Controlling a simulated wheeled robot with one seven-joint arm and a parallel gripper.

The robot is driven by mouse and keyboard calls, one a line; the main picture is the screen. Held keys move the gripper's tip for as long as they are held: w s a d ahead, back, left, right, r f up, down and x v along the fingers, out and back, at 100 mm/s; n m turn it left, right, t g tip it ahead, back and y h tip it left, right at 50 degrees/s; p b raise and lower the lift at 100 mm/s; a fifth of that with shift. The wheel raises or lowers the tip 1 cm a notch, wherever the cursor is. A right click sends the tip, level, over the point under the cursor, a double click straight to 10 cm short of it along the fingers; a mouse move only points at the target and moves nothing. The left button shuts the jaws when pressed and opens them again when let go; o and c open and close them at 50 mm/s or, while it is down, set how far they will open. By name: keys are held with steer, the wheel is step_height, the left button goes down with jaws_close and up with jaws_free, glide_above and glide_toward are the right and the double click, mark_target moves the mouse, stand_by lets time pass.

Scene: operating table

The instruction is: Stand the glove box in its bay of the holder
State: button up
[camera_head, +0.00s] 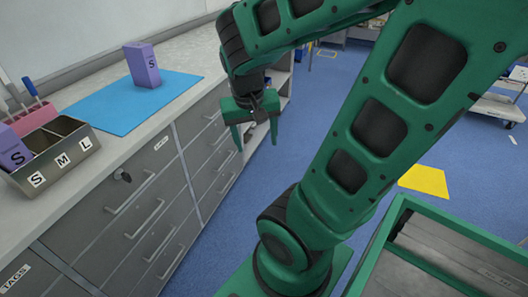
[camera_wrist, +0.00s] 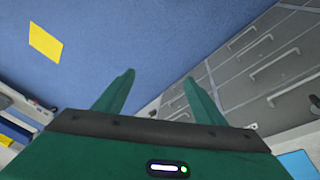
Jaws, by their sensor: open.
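A purple glove box (camera_head: 142,66) marked S stands upright on the blue mat (camera_head: 120,112) on the counter. The steel holder (camera_head: 70,166) stands at the counter's left, its bays labelled S, M and L from near to far. Another purple box (camera_head: 12,150) marked S sits at the holder's S end; its left part is cut off by the picture edge. The M and L bays look empty. My gripper (camera_head: 257,142) is open and empty, right of the counter over the floor, well apart from the box. In the wrist view my gripper (camera_wrist: 158,78) shows no box between its fingers.
A pink container (camera_head: 36,118) with upright tools stands behind the holder. Drawers with handles (camera_head: 140,190) line the counter front, and a key-like knob sticks out. A green-framed cart (camera_head: 395,215) is at lower right. A yellow floor patch (camera_head: 425,180) lies beyond my arm.

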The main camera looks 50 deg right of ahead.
steer(key=s+a+r+n+g+y, duration=0.1)
steer(key=s+a+y, duration=0.2)
steer(key=s, duration=0.4)
steer(key=shift+a+r+n, duration=0.3)
steer(key=shift+a+r, duration=0.1)
steer(key=shift+a, duration=0.1)
